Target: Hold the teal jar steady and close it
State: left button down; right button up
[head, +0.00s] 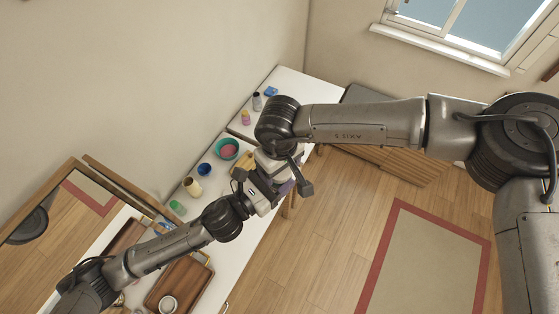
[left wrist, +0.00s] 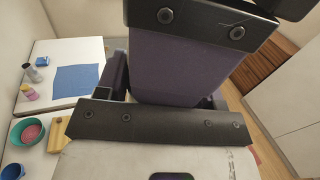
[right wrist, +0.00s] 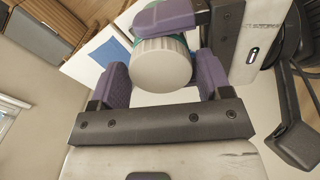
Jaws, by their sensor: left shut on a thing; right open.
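The teal jar shows in the right wrist view as a thin teal rim (right wrist: 131,42) behind its pale ribbed lid (right wrist: 163,66). The lid sits at the jar's mouth; I cannot tell how tightly. My left gripper (head: 284,188) is shut on the jar, and one of its purple fingers (right wrist: 172,14) shows beside the jar. My right gripper (right wrist: 163,82) is open, with one purple finger on each side of the lid and gaps between. In the left wrist view a large purple gripper part hides the jar. In the head view the arms hide it.
The white counter holds a green bowl (head: 227,149) with pink inside, a blue cup (head: 204,169), a cream jar (head: 192,187) and small bottles. A wooden tray (head: 178,283) lies near my left arm. Open floor is on the right.

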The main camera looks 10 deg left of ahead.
jog(key=shift+c, duration=0.4)
jog(key=c, duration=0.6)
jog(key=o, duration=1)
jog(key=shift+c, duration=0.2)
jog(key=shift+r, duration=2.25)
jog(key=shift+o, duration=0.2)
jog(key=shift+o, duration=1.1)
